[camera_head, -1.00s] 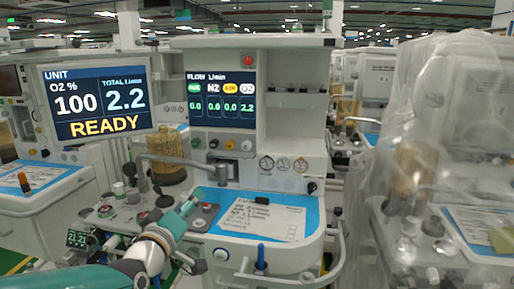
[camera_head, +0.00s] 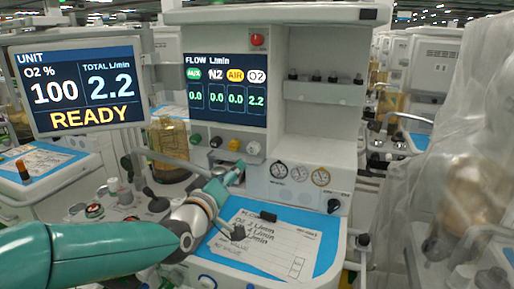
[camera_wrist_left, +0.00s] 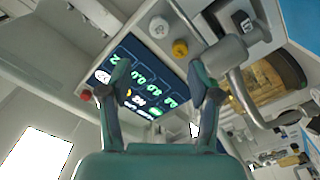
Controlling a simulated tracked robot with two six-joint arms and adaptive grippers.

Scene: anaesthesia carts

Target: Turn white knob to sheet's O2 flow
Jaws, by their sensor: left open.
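The white knob (camera_head: 253,148) is the rightmost in the row under the flow screen (camera_head: 227,90), which reads 2.2 under O2 and 0.0 elsewhere. My left gripper (camera_head: 236,171) is just below and left of the white knob, apart from it. In the left wrist view the gripper (camera_wrist_left: 158,78) is open and empty, its fingers spread across the tilted view of the screen; the white knob (camera_wrist_left: 158,27) and yellow knob (camera_wrist_left: 180,48) show beyond the fingertips. The paper sheet (camera_head: 285,243) lies on the blue worktop, its lines blurred and partly hidden by my arm. My right gripper is not visible.
Green (camera_head: 196,139), black (camera_head: 215,142) and yellow (camera_head: 233,145) knobs stand left of the white one. Three gauges (camera_head: 299,174) are at its right. A grey bar (camera_head: 175,160) runs left of my gripper. A plastic-covered cart (camera_head: 465,180) stands right.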

